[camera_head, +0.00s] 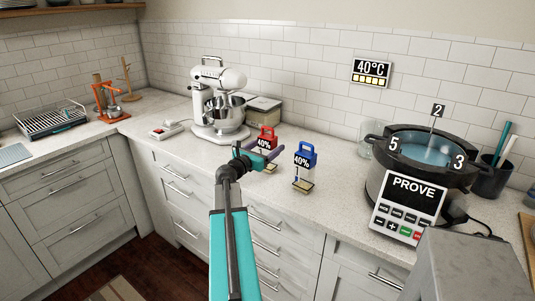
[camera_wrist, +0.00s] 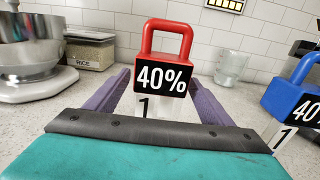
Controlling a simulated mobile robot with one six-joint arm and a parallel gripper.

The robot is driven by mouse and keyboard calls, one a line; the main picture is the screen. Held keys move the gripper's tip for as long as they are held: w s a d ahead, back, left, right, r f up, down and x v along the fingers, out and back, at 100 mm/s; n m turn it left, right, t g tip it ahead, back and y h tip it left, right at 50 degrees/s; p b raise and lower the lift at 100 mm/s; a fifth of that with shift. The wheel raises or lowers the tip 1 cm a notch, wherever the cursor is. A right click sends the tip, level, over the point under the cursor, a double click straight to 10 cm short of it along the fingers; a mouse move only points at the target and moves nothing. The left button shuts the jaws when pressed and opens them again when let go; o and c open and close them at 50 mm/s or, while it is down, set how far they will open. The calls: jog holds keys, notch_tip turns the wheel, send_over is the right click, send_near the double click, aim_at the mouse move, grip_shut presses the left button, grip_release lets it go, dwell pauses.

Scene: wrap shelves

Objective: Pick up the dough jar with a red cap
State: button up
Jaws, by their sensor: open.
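The dough jar with a red cap (camera_head: 267,139) stands on the counter left of the blue-capped one. In the wrist view its red cap with a loop handle and "40%" label (camera_wrist: 165,62) is upright between the fingers. A "1" shows below the cap; its lower part is hidden behind my gripper. My gripper (camera_head: 262,158) is open, its two purple fingers (camera_wrist: 160,95) on either side of the jar, not visibly touching it. The jar with a blue cap (camera_head: 304,157), also marked "40%", stands to the right; it is partly cut off in the wrist view (camera_wrist: 295,95).
A white stand mixer (camera_head: 217,100) and a container labelled RICE (camera_wrist: 90,50) stand behind to the left. An empty glass (camera_head: 368,137) stands back right. A large dark pot (camera_head: 375,182) with a PROVE panel stands at right. Counter between blue jar and pot is clear.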

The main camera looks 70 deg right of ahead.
jog(key=shift+c, duration=0.3)
jog(key=c, duration=1.2)
jog(key=shift+c, duration=0.2)
jog(key=shift+r, duration=0.2)
jog(key=shift+r+b, duration=0.3)
jog(key=shift+r, duration=4.55)
